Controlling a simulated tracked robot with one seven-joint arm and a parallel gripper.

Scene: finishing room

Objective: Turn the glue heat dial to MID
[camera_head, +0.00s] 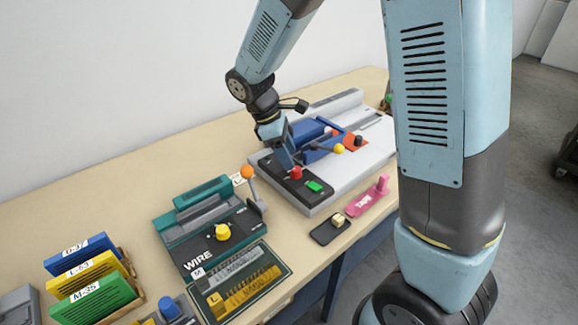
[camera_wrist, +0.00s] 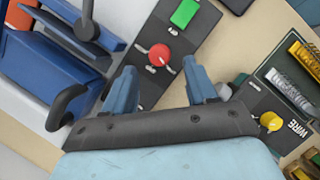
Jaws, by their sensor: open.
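A red dial (camera_head: 296,173) sits on the black control panel of the large pale machine (camera_head: 322,203). It also shows in the wrist view (camera_wrist: 159,55), with a white pointer mark and pale markings around it that are too small to read. My gripper (camera_head: 286,157) points down at the panel beside the red dial. In the wrist view my gripper (camera_wrist: 163,80) is open and empty, its two blue fingers apart. The dial appears just beyond the fingertips, between their lines. I cannot tell whether a finger touches it.
A green button (camera_head: 314,187) sits near the dial. A blue clamp part and a yellow-knobbed lever (camera_head: 339,149) stand close behind. The WIRE machine (camera_head: 180,240) has a yellow knob (camera_head: 222,232) and an orange-topped lever (camera_head: 247,172). A pink tape tool (camera_head: 364,202) lies in front.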

